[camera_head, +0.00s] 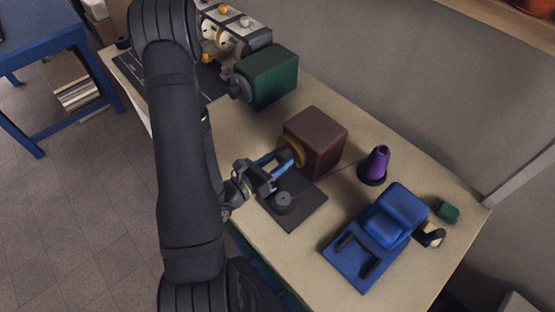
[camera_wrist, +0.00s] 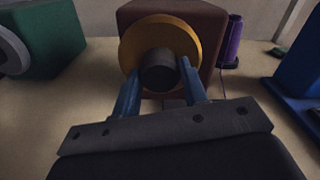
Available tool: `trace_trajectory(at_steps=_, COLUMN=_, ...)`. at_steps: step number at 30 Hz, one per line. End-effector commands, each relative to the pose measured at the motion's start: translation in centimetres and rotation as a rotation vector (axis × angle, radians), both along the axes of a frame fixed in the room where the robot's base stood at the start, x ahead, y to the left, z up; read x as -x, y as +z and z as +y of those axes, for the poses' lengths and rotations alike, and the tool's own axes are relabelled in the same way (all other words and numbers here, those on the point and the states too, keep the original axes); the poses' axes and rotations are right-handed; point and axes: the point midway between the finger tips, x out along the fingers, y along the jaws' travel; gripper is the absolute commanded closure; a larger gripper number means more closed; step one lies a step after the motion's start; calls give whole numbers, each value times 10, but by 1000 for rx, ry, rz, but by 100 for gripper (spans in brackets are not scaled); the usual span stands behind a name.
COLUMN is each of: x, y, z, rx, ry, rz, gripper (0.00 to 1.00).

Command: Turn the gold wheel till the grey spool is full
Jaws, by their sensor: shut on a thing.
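The gold wheel (camera_head: 298,150) is on the near-left face of a brown box (camera_head: 322,130). In the wrist view the gold wheel (camera_wrist: 185,32) faces me, with a dark round hub (camera_wrist: 158,71) at its middle. My gripper (camera_head: 283,158) reaches the wheel with its blue fingers. In the wrist view my gripper (camera_wrist: 157,75) is shut on the hub, one finger on each side. I cannot tell for sure which thing is the grey spool. A grey round part (camera_head: 241,88) sits on the green box (camera_head: 270,76), and a dark grey round piece (camera_head: 283,202) stands on a dark mat.
A purple cone (camera_head: 376,167) stands right of the brown box. A blue device (camera_head: 392,222) and a small green piece (camera_head: 447,212) lie further right. The dark mat (camera_head: 308,211) lies close below my gripper. A machine with white discs (camera_head: 225,40) stands at the back left.

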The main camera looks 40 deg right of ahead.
Motion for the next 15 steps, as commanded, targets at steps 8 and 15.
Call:
trace_trajectory(at_steps=8, x=0, y=0, z=0, rx=-1, ry=1, rz=-261, gripper=83)
trace_trajectory(at_steps=15, x=0, y=0, z=0, rx=-1, ry=0, rz=-471, gripper=83)
